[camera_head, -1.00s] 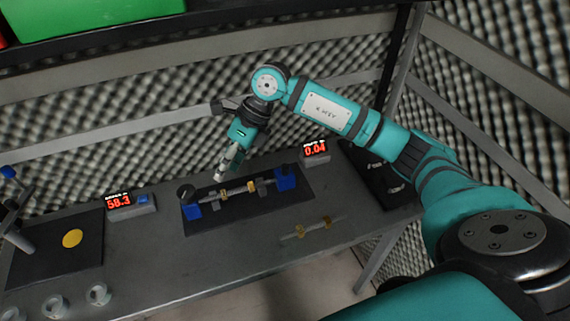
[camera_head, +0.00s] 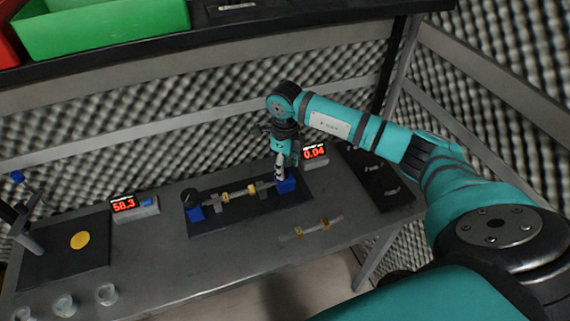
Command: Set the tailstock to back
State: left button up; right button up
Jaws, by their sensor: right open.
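A bench fixture on a dark base plate (camera_head: 250,212) stands on the grey table. A blue block (camera_head: 195,213) with a black round part is at its left end. Another blue block (camera_head: 288,187), which looks like the tailstock, is at its right end. A thin shaft (camera_head: 237,193) with brass-coloured rings lies between them on grey supports. My right gripper (camera_head: 281,174) is open and points down at the right blue block, covering its upper part. I cannot tell whether the fingers touch it. My left gripper is not in view.
A second shaft with brass rings (camera_head: 311,229) lies on the table in front. Red-digit displays stand left (camera_head: 134,207) and right (camera_head: 314,154) of the fixture. A dark mat with a yellow disc (camera_head: 79,240) and small clear cups (camera_head: 65,305) are at left. A green bin (camera_head: 100,30) is on the shelf above.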

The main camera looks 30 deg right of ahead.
jog(key=shift+f, duration=0.8)
grip_shut()
